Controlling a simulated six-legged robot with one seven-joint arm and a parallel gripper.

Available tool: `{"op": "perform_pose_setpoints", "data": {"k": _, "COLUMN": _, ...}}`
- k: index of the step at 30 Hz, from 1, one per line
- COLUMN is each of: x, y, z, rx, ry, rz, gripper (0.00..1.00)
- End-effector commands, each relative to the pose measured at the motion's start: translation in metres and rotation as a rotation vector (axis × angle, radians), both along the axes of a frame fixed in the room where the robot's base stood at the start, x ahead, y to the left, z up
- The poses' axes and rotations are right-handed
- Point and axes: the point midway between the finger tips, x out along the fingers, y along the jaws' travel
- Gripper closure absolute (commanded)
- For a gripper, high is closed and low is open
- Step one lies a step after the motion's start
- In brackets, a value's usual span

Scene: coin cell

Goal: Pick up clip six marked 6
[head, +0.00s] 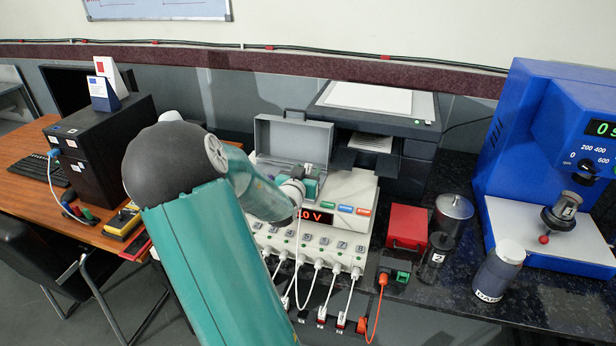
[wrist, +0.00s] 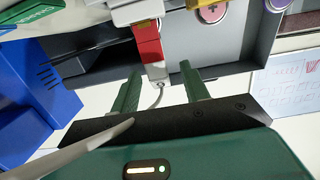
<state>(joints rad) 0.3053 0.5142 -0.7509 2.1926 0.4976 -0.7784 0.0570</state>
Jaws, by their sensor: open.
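In the wrist view, a red and white clip (wrist: 148,42) points away from me, at the edge of a grey open box with its white tail and thin cable toward my gripper. I cannot read a number on it. My gripper (wrist: 161,68) is open. Its two green fingers stand apart, with the clip's tail between their tips and no clear contact. In the head view my gripper (head: 311,186) is at the front of the open grey box (head: 290,140) on the white tester (head: 350,195); the clip is mostly hidden there.
Several white cables hang from the tester's numbered front to more clips (head: 341,321) along the bench's front edge. A round cell marked plus (wrist: 212,10) is in the grey box. A red box (head: 407,226), jars and a blue machine (head: 540,130) stand to the right.

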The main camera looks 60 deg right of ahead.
Motion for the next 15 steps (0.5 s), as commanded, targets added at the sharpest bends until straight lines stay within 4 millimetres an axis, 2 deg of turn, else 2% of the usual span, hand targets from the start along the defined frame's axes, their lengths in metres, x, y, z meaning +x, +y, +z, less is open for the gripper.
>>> {"op": "perform_pose_setpoints", "data": {"k": 3, "x": 0.001, "y": -0.019, "z": -0.003, "rx": -0.001, "ry": 0.001, "rz": -0.002, "gripper": 0.55}}
{"op": "perform_pose_setpoints", "data": {"k": 6, "x": 0.003, "y": -0.029, "z": -0.005, "rx": 0.0, "ry": 0.0, "rz": -0.001, "gripper": 0.55}}
{"op": "perform_pose_setpoints", "data": {"k": 14, "x": 0.004, "y": -0.031, "z": -0.005, "rx": 0.0, "ry": -0.001, "rz": 0.0, "gripper": 0.55}}
{"op": "perform_pose_setpoints", "data": {"k": 15, "x": 0.004, "y": -0.031, "z": -0.005, "rx": 0.0, "ry": -0.001, "rz": 0.0, "gripper": 0.62}}
